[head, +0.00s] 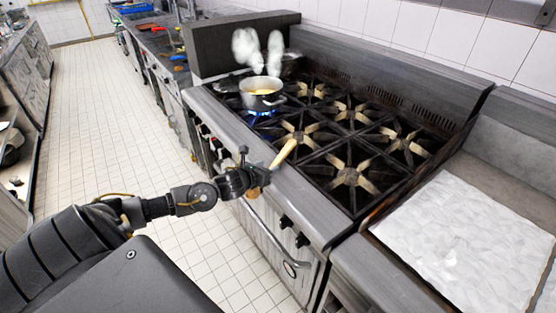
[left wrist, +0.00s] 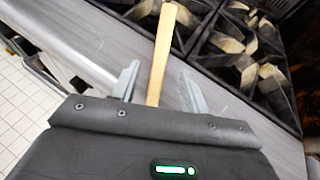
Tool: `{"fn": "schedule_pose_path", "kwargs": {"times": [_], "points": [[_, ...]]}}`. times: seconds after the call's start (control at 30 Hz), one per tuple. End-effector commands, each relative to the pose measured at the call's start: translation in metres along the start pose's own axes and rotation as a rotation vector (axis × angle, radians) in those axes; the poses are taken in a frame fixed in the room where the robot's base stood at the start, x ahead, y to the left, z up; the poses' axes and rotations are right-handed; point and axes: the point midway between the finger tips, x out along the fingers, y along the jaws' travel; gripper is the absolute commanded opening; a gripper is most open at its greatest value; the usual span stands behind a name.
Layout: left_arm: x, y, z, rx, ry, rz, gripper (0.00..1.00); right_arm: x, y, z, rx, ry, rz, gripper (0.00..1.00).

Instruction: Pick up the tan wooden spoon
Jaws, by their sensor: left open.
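The tan wooden spoon (head: 285,152) lies at the front edge of the stove in the head view, its far end over the black grates. In the left wrist view the spoon (left wrist: 160,52) runs up between the two grey fingers of my left gripper (left wrist: 157,84). The fingers are open, with a gap on each side of the handle. In the head view my left gripper (head: 262,173) is at the near end of the spoon, which it partly hides. My right gripper is not in view.
A griddle with a pale surface (head: 465,240) is at the right. Tiled floor (head: 110,130) is clear at the left. Several utensils lie on the far counter.

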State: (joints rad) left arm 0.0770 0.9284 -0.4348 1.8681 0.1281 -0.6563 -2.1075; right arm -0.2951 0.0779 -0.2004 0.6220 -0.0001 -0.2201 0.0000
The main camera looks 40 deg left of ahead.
Motion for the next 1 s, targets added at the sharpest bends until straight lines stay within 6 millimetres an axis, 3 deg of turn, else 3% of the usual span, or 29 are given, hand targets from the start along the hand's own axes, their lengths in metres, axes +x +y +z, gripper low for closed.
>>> {"fn": "schedule_pose_path", "kwargs": {"times": [0.1,0.3,0.57,0.9,1.0], "points": [[0.016,-0.001,0.003,-0.005,-0.001,0.001,0.45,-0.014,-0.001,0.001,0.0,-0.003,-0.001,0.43],[0.036,-0.001,0.0,-0.002,0.0,0.0,0.45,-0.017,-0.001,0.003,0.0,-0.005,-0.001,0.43],[0.038,0.0,-0.001,0.0,0.0,-0.001,0.45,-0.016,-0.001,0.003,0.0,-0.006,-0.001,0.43],[0.038,0.0,-0.001,0.0,0.0,0.0,0.01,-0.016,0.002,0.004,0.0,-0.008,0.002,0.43],[0.038,0.0,-0.001,0.0,-0.001,0.0,0.0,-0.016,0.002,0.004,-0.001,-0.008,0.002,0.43]]}}
